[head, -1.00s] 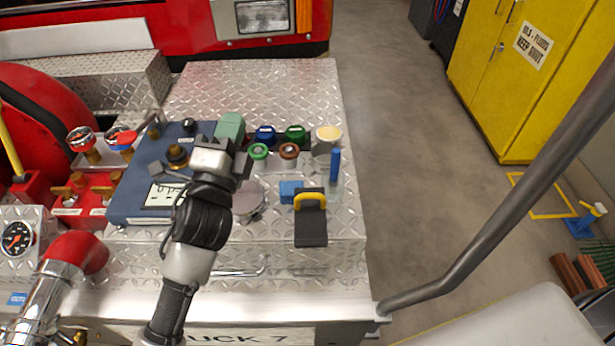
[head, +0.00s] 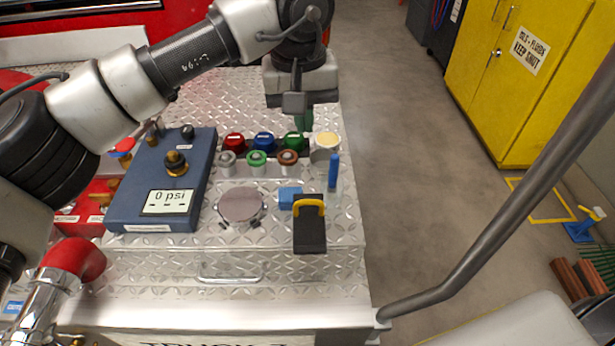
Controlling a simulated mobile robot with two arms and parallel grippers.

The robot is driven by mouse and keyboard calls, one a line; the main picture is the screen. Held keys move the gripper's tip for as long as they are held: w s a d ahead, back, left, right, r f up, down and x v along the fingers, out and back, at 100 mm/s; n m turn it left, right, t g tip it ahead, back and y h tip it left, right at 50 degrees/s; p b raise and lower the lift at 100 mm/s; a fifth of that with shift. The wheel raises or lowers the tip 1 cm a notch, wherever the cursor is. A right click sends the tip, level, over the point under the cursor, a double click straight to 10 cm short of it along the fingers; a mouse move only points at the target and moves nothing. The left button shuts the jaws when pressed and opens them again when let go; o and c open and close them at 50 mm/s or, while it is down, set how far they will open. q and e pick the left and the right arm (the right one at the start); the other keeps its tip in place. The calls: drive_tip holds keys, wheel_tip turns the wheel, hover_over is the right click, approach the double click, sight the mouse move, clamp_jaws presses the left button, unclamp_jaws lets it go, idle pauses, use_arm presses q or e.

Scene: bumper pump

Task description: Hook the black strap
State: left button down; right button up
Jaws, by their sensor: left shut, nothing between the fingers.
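The black strap (head: 310,237) lies flat at the front right of the diamond-plate bumper top, with a yellow loop (head: 308,207) across its far end. I cannot tell whether the loop is fastened to anything. My left gripper (head: 303,122) is shut and empty above the back right of the bumper, beyond the strap and apart from it. A green part shows at its tips. The arm comes in from the left across the top of the picture. My right gripper is not in view.
A blue gauge box (head: 135,208) reading 0 psi stands left. Several coloured caps (head: 263,140) form rows behind a round metal lid (head: 241,206). A blue block (head: 289,197) and blue-topped clear bottle (head: 334,175) stand near the strap. A grey handrail (head: 500,210) rises right.

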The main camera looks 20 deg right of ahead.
use_arm(q)
drive_tip(key=p, duration=0.3)
hover_over(308, 211)
drive_tip(key=w, duration=0.3)
drive_tip(key=f, duration=0.9)
drive_tip(key=shift+s+d+f, duration=0.15)
drive_tip(key=shift+s+f, duration=0.05)
drive_tip(key=shift+f, duration=0.2)
drive_tip(key=shift+s+f+p, duration=0.75)
drive_tip(key=shift+s+f, duration=0.1)
drive_tip(key=shift+s+a+f, duration=0.25)
drive_tip(key=shift+s+f, duration=0.2)
drive_tip(key=shift+f, duration=0.2)
